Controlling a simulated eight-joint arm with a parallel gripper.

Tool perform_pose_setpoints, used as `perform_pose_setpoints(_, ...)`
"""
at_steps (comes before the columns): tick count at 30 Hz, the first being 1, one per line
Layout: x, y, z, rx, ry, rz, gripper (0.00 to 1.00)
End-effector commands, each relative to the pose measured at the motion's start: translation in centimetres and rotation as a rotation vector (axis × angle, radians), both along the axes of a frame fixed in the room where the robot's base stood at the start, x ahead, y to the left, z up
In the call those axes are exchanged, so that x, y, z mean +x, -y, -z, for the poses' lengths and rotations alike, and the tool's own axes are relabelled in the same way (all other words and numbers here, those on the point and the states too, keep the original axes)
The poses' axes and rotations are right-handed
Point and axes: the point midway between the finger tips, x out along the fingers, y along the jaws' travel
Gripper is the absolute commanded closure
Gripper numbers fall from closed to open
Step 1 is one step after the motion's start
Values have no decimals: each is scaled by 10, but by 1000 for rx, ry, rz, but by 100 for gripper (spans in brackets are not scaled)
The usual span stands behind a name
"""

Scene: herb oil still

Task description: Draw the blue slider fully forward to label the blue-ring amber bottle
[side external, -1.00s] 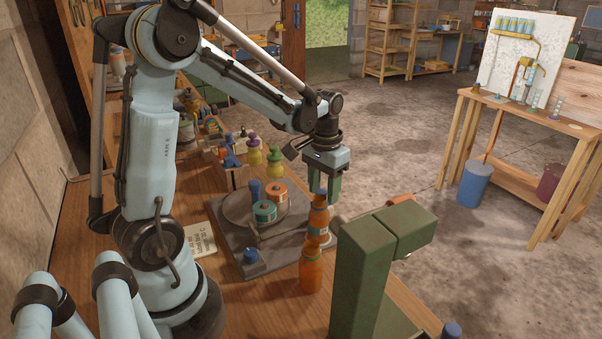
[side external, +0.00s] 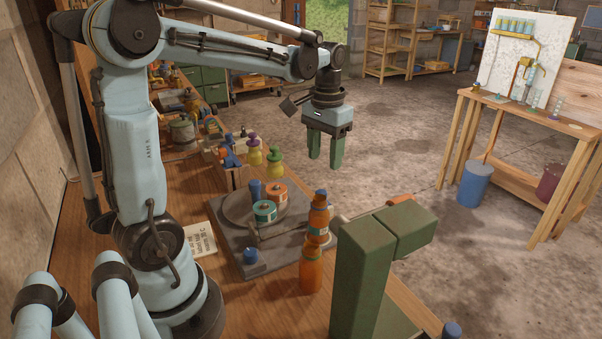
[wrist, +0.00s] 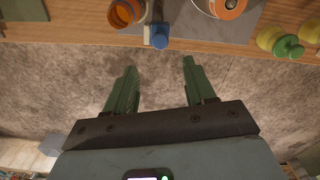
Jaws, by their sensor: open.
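An orange-amber bottle (side external: 319,222) with a bluish band stands at the right edge of the grey labelling base (side external: 285,256). A second orange bottle (side external: 311,268) with a green ring stands in front of it and covers its lower part. In the wrist view, a small blue block (wrist: 160,37), perhaps the slider, sits at the table edge close beside an orange bottle (wrist: 122,14). My gripper (side external: 324,162) is open and empty, above and behind the banded bottle, out over the floor. In the wrist view its fingertips (wrist: 159,65) are apart, short of the blue block.
Two label rolls, orange (side external: 275,192) and teal (side external: 264,211), rest on the base's round plate beside a blue cylinder (side external: 255,190). A blue knob (side external: 250,256) sits at its near corner. A green post (side external: 362,275) stands at the right. Small bottles (side external: 274,160) stand behind.

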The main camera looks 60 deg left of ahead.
Motion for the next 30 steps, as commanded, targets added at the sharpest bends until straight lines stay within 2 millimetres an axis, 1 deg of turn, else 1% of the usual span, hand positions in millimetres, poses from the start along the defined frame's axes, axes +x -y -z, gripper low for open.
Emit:
perform_pose_setpoints(1,0,0,-7,0,0,0,46)
perform_pose_setpoints(3,0,0,-15,0,0,0,46)
perform_pose_setpoints(9,0,0,-29,0,1,0,46)
perform_pose_setpoints(22,-1,2,-31,2,6,3,46)
perform_pose_setpoints(26,-6,13,-30,15,49,24,46)
perform_pose_setpoints(30,-18,38,-27,42,151,72,46)
